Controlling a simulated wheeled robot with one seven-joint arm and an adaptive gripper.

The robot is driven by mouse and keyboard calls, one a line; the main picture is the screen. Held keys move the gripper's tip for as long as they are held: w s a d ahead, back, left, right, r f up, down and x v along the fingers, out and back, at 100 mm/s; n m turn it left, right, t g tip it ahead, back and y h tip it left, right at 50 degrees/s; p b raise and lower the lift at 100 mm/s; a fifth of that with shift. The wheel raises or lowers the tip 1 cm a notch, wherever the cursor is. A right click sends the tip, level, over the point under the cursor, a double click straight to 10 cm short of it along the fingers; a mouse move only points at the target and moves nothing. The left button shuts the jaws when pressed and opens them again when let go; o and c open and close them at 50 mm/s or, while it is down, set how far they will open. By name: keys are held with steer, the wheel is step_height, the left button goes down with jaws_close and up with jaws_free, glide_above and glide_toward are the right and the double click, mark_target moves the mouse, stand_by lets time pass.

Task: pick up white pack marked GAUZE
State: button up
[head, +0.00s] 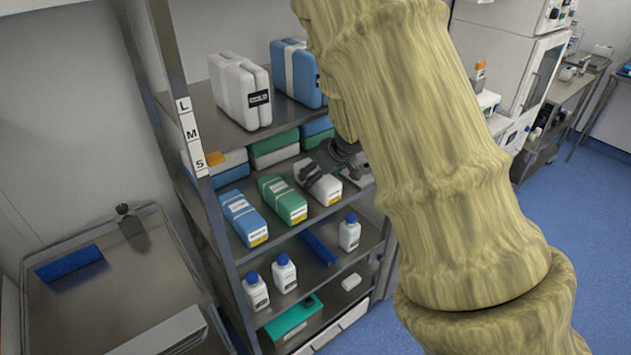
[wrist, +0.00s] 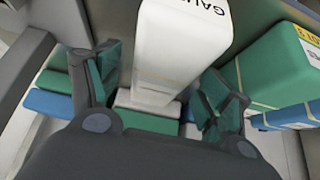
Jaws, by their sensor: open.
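The white pack marked GAUZE (wrist: 182,45) lies between the two open fingers of my gripper (wrist: 160,97) in the wrist view. Its black lettering is partly cut off at the top edge. A thin gap shows beside each finger, and I cannot tell whether either one touches the pack. In the head view the white pack (head: 318,183) lies on the middle shelf, right of a green pack. My gripper (head: 322,163) is over its back part there, and my arm covers the area to the right.
The green pack (head: 283,201) lies close on the left, with a blue pack (head: 243,218) beyond it. Stacked green and blue packs (head: 274,145) stand behind. An upper shelf (head: 215,125) with large packs is above. White bottles (head: 284,272) stand on the shelf below.

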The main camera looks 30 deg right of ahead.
steer(key=shift+x, duration=1.25)
steer(key=c, duration=1.3)
